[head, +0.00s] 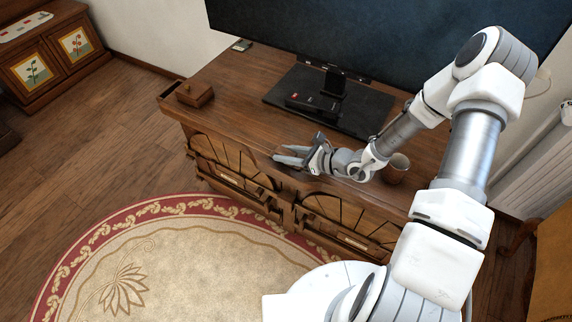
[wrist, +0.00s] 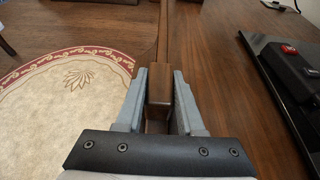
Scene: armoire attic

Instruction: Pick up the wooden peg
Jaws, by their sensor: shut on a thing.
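The wooden peg (wrist: 159,84) is a brown, square-ended block in the wrist view. It sits between the two grey fingers of my gripper (wrist: 160,88), which are shut on it. In the head view my gripper (head: 284,154) is low over the front edge of the wooden cabinet (head: 240,92), fingers pointing left. I cannot make out the peg there. I cannot tell whether the peg still touches the cabinet top.
A television (head: 400,40) on a black stand (head: 368,107) is behind my gripper. A brown cup (head: 395,170) stands close to my wrist. A small wooden box (head: 194,94) is at the cabinet's left end. A round rug (head: 150,260) lies in front.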

